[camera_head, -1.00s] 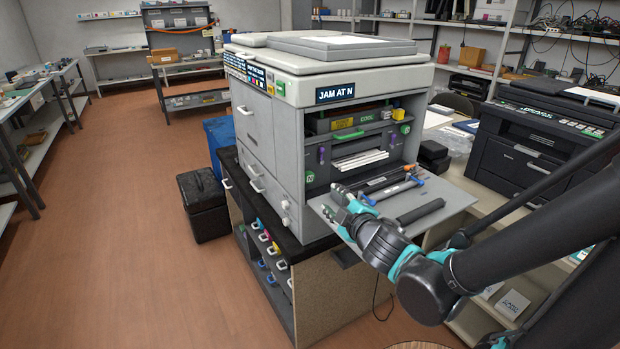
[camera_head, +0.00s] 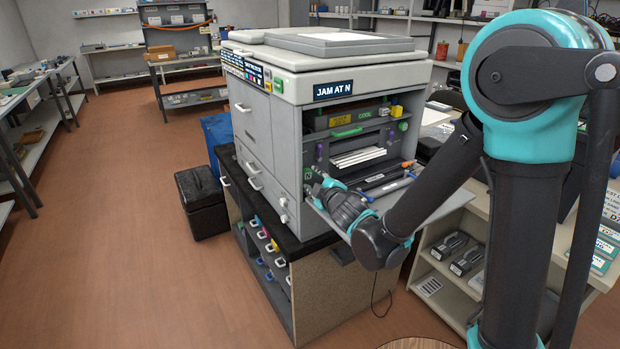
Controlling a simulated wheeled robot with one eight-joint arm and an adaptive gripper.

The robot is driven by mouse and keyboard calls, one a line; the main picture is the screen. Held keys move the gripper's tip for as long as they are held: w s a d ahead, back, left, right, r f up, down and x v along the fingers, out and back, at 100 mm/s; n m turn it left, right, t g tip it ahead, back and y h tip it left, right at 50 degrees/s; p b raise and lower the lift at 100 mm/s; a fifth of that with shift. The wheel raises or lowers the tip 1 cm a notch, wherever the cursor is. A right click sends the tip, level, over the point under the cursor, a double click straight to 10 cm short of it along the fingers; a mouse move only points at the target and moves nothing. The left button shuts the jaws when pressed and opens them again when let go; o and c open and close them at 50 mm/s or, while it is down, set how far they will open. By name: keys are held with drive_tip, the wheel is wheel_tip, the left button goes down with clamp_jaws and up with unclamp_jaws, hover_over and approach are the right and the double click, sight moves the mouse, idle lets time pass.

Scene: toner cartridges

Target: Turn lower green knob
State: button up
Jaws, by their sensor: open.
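The printer (camera_head: 275,130) stands with its right-hand side open, and its display (camera_head: 333,90) reads "JAM AT N". The lower green knob (camera_head: 308,174), marked N, sits low at the left of the opening. My gripper (camera_head: 313,184) is open and empty at this knob, its fingers overlapping the knob's lower right edge. I cannot tell whether they touch it. Another green knob (camera_head: 403,126) sits higher at the right of the opening.
White jammed paper (camera_head: 358,156) shows inside the opening. The lowered door (camera_head: 440,200) with rollers lies beneath my forearm. My arm covers much of the right side, with shelves (camera_head: 450,265) behind it.

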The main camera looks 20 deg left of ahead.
sight(308, 175)
drive_tip(key=shift+x, duration=1.5)
drive_tip(key=c, duration=0.9)
